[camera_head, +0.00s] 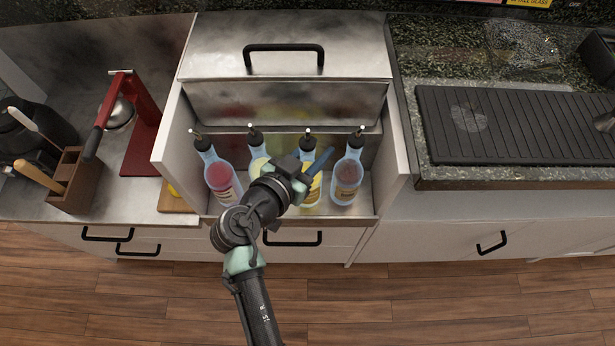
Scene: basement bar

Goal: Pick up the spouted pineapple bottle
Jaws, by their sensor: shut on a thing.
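Several clear spouted bottles stand in a row in an open-topped metal bay. The third from the left (313,193) has yellow at its lower part and a black spout on top; its label is too small to read, but it fits the pineapple bottle. My gripper (311,170) reaches in from the front and is shut on this bottle at its upper body. The gripper hides part of its left side. The bottle looks upright; I cannot tell whether its base is off the bay floor.
A pink-red bottle (222,180) and a pale yellow bottle (257,161) stand left, the latter partly hidden by my arm. A brown-red bottle (347,177) stands close right. The bay has white side walls (396,150) and a metal lidded box (285,100) behind.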

